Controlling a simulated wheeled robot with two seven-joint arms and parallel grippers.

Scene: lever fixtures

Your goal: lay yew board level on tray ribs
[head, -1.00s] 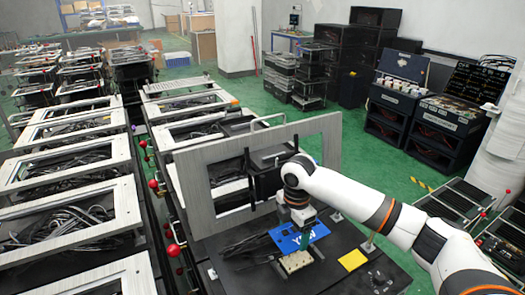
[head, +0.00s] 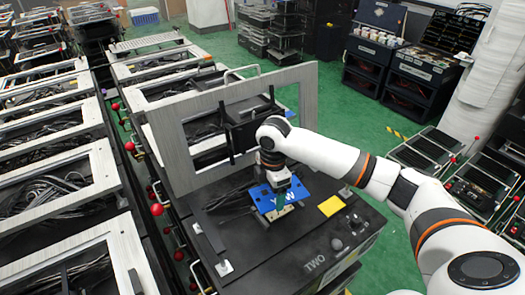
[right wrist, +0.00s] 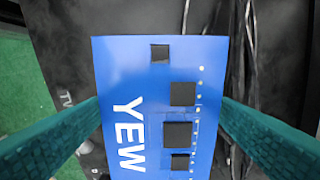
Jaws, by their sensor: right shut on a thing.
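The yew board is a blue circuit board with white YEW lettering; it shows in the head view (head: 305,190). In the right wrist view the board (right wrist: 145,75) carries several black chips and lies between the two teal fingers. My right gripper (head: 282,202) points down and is shut on the board. A cream ribbed piece (head: 282,214), seemingly the tray ribs, shows partly at the board's near edge, and the rest is hidden. I cannot tell whether the board touches it. The board looks roughly flat. My left gripper is not in view.
A dark box top marked TWO (head: 310,245) lies under the work. A grey upright frame (head: 165,150) stands behind it. Black cables (head: 225,203) lie left of the board. A yellow square (head: 331,206) is at its right. Red ball-topped levers (head: 157,210) stand along the left.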

